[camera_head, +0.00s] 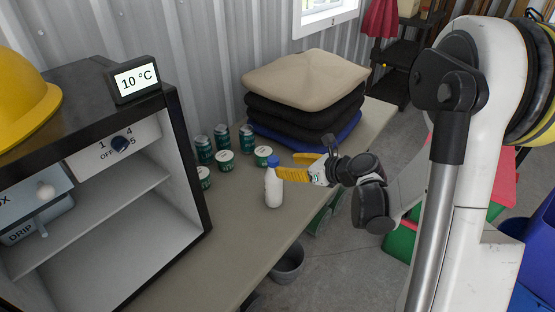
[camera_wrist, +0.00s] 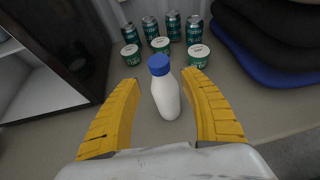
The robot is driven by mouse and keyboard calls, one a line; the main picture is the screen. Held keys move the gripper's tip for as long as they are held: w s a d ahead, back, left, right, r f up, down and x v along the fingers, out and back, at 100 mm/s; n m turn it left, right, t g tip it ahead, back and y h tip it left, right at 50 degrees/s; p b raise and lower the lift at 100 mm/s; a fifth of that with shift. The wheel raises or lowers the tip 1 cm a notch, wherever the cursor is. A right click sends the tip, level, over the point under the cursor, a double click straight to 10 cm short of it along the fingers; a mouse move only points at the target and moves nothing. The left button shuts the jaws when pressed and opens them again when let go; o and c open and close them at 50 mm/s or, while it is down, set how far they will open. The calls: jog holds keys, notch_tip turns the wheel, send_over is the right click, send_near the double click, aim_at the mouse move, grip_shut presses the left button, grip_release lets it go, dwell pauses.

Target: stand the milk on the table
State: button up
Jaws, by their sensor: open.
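The milk is a white bottle (camera_head: 273,190) with a blue cap, standing upright on the table (camera_head: 235,260) near its front edge. In the wrist view the milk (camera_wrist: 166,95) stands between the two yellow fingers of my gripper (camera_wrist: 164,112). The fingers are apart, with a gap on each side of the bottle. In the head view my gripper (camera_head: 285,172) reaches in from the right beside the bottle's upper part. One finger is partly hidden there.
Several green cans (camera_head: 222,137) and white-topped tubs (camera_head: 224,160) stand behind the milk. A stack of cushions (camera_head: 305,85) lies at the back right. An open cabinet (camera_head: 120,210) stands at the left. A grey bucket (camera_head: 288,262) is on the floor below the front edge.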

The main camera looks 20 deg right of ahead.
jog(key=s+d+r+m+t+h, duration=0.1)
jog(key=d+r+m+t+h, duration=0.15)
jog(key=r+m, duration=0.6)
jog(key=s+d+r+m+t+h+p, duration=0.15)
jog(key=r+m+h, duration=0.25)
jog(key=r+m, duration=0.4)
jog(key=s+d+r+m+t+h, duration=0.1)
jog(key=d+r+m+t+h, duration=0.2)
jog(key=r+m, duration=0.55)
jog(key=s+a+f+m+g+y, duration=0.1)
jog(key=s+a+f+m+g, duration=0.4)
jog(key=s, duration=0.5)
jog(key=s+a+f+m+g+y, duration=0.2)
jog(key=s+a+f+m+g, duration=0.3)
jog(key=s+f+m, duration=0.5)
jog(key=shift+s+a+m+g, duration=0.2)
jog(key=shift+s+m+g, duration=0.3)
jog(key=shift+m, duration=0.6)
